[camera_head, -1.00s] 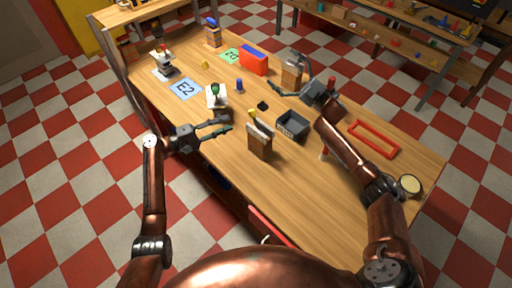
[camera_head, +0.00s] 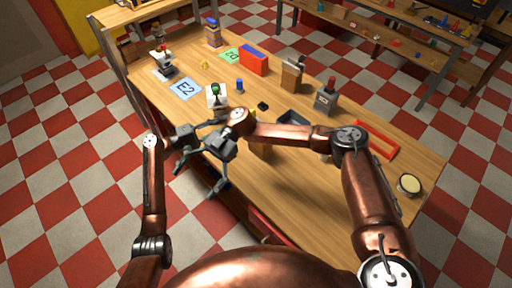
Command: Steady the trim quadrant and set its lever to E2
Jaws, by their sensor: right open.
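Which device is the trim quadrant is not certain. A small stand with an upright green-knobbed lever (camera_head: 215,91) is on a white plate at the table's near left side; any marks on it are too small to read. A blue card reading E2 (camera_head: 185,88) lies to its left. My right gripper (camera_head: 198,182) is open and empty, reaching across to the table's front-left edge, nearer the camera than the green-knobbed stand. My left gripper (camera_head: 190,133) is close behind it, apart from the stand; its fingertips are partly hidden and hard to make out.
A red-knobbed grey box (camera_head: 326,98), a wooden block stand (camera_head: 292,75), a blue-and-red box (camera_head: 253,60) and a red frame (camera_head: 374,140) stand on the table. My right arm partly covers a dark tray (camera_head: 292,117).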

